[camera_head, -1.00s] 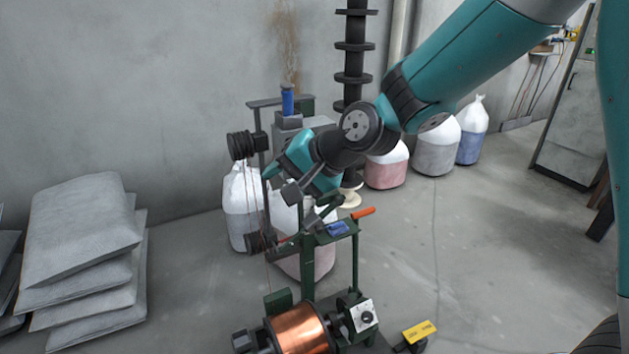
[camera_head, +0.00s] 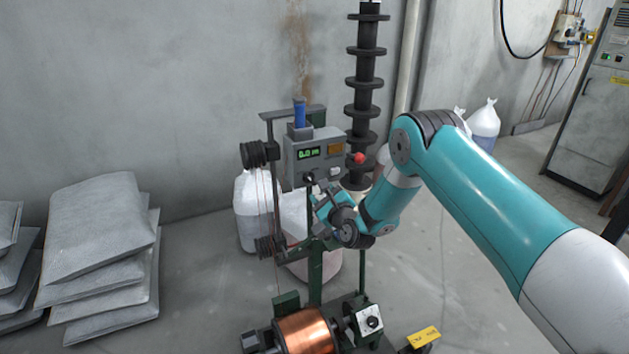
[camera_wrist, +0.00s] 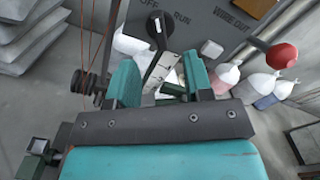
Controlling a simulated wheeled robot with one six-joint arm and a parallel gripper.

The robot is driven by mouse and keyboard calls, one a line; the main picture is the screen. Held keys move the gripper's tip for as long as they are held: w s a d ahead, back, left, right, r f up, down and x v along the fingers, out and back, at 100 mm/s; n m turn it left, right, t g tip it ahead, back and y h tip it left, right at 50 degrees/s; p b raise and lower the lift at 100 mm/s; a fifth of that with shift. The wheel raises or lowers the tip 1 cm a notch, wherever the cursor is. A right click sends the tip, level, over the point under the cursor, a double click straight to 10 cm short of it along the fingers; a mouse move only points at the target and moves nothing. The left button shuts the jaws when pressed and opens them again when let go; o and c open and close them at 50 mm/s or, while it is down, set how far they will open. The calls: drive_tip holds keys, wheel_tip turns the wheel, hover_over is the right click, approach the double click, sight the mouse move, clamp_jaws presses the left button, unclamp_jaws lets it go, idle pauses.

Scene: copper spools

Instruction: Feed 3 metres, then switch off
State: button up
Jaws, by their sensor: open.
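The grey control box (camera_head: 300,170) stands on the green stand, with a green display (camera_head: 308,154) that seems to read 0.0. A black rotary switch (camera_wrist: 158,32) sits on its face near the OFF and RUN labels in the wrist view. I cannot tell which label it points at. A lever with a red knob (camera_wrist: 282,56) sticks out at the box's right side. My gripper (camera_wrist: 158,75) is open and empty, just below the switch and apart from it. The copper spool (camera_head: 305,332) lies at the foot of the stand.
Black guide pulleys (camera_head: 254,154) with thin wire stand left of the box. Grey sacks (camera_head: 100,225) are stacked at the left.

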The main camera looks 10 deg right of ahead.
sight(312, 181)
drive_tip(key=shift+w+a, duration=0.2)
drive_tip(key=shift+w, duration=0.5)
drive_tip(key=shift+w+a+f+b, duration=0.15)
drive_tip(key=shift+w+b, duration=0.2)
drive_tip(key=shift+w, duration=0.4)
drive_tip(key=shift+w+a+b, duration=0.1)
drive_tip(key=shift+w+b, duration=0.25)
drive_tip(key=shift+w, duration=0.35)
drive_tip(key=shift+w+a+b, duration=0.2)
drive_tip(key=shift+w+b, duration=0.65)
drive_tip(key=shift+w, duration=0.05)
drive_tip(key=shift+w+b, duration=0.4)
drive_tip(key=shift+w, duration=0.1)
drive_tip(key=shift+r, duration=0.2)
